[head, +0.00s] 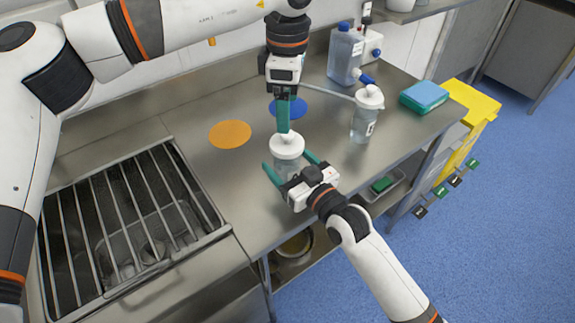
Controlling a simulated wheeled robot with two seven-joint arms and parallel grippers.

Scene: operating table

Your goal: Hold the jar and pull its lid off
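A clear jar (287,164) with a white lid (287,146) stands upright on the steel counter, lid seated on it. My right gripper (286,160) reaches in from the lower right, its green fingers spread on either side of the jar body. They look slightly apart from the glass; contact is hard to judge. My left gripper (284,130) points straight down from above, its fingertips at the top of the lid. Its fingers are seen nearly edge-on, one hiding the other, so their opening and any grip on the lid's knob are unclear.
A second lidded jar (364,122) stands to the right. An orange disc (230,134) and a blue disc (289,108) lie on the counter (225,175). A large bottle (345,55) and blue-green packs (424,97) are behind right. A barred sink (130,225) is at left.

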